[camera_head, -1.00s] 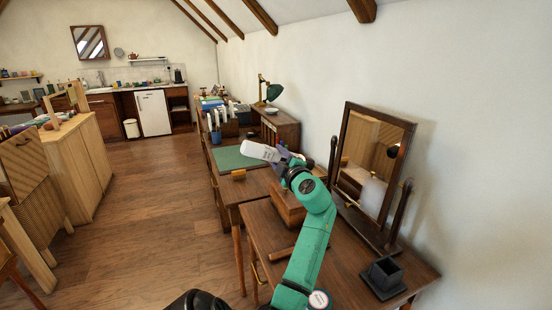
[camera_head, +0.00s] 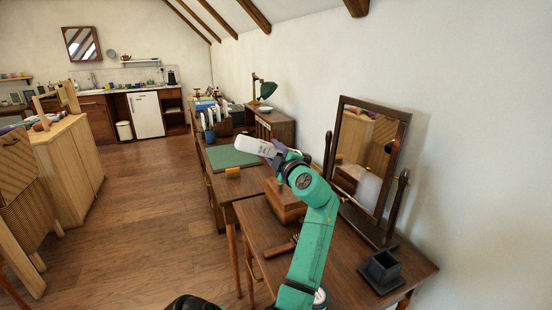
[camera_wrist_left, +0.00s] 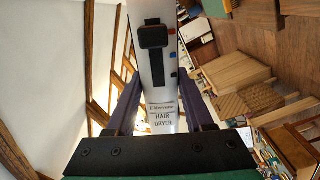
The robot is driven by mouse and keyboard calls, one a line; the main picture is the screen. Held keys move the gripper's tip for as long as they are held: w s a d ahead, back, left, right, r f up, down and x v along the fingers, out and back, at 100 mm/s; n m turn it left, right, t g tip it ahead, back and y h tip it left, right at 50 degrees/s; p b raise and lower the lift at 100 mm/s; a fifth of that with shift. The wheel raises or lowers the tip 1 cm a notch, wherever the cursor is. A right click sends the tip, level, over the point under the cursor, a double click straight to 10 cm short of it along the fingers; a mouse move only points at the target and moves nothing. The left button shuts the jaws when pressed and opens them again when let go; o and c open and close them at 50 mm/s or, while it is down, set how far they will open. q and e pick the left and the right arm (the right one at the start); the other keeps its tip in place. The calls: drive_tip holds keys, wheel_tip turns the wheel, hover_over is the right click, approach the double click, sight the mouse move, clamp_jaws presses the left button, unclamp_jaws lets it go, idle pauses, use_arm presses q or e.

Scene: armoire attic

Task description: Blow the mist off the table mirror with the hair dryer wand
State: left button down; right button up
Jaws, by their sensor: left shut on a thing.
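The table mirror (camera_head: 364,143) stands tilted in a dark wooden frame on the dressing table (camera_head: 335,270), against the right wall. A whitish, cloudy patch shows on the lower part of its glass. My left gripper (camera_head: 277,155) is shut on the white hair dryer wand (camera_head: 253,146), held up in the air to the left of the mirror. The wand's free white end points left, away from the glass. In the left wrist view the wand (camera_wrist_left: 154,75) with its "HAIR DRYER" label sits between the fingers. My right gripper is out of view.
A wooden box (camera_head: 285,205), a brush (camera_head: 281,247) and a dark square holder (camera_head: 382,270) are on the dressing table. A desk with a green mat (camera_head: 230,157) and a lamp (camera_head: 264,90) stand behind. The floor at left is open.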

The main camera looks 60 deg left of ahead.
use_arm(q)
drive_tip(key=shift+w+a+b, duration=0.5)
drive_tip(key=shift+a+b, duration=1.3)
drive_tip(key=shift+a, duration=1.95)
drive_tip(key=shift+s+d+f+b, duration=1.2)
drive_tip(key=shift+d+f+b, duration=1.6)
drive_tip(key=shift+d+b, duration=2.3)
drive_tip(key=shift+w+a, duration=1.15)
drive_tip(key=shift+a, duration=3.95)
drive_tip(key=shift+s+d+r+p, duration=0.15)
drive_tip(key=shift+d+r+p, duration=0.2)
drive_tip(key=shift+d+r, duration=1)
drive_tip(key=shift+s+d+r+p, duration=0.15)
drive_tip(key=shift+d+r+p, duration=0.2)
drive_tip(key=shift+d+r, duration=1)
drive_tip(key=shift+a+r, duration=0.2)
